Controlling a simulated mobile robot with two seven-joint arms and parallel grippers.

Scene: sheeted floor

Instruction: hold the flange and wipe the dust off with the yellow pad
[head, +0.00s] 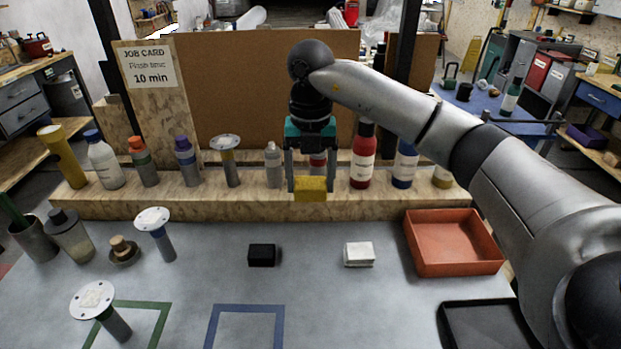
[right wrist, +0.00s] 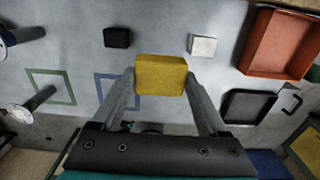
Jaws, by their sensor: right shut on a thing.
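My right gripper (head: 311,190) is shut on the yellow pad (head: 311,189), holding it in the air in front of the shelf. The right wrist view shows the pad (right wrist: 161,75) between the two fingers. A flange (head: 92,299) with a white disc on a grey stem stands at the front left, its foot inside a green outline. A pale smudge shows on its disc. A second flange (head: 153,219) stands farther back on the table, and a third (head: 225,143) stands on the shelf. My left gripper is not in view.
A black block (head: 262,255) and a white block (head: 358,254) lie mid-table. A blue outline (head: 245,309) at the front is empty. An orange tray (head: 452,262) and a black tray (head: 487,325) are at right. Bottles line the wooden shelf (head: 255,207). Cups stand at far left.

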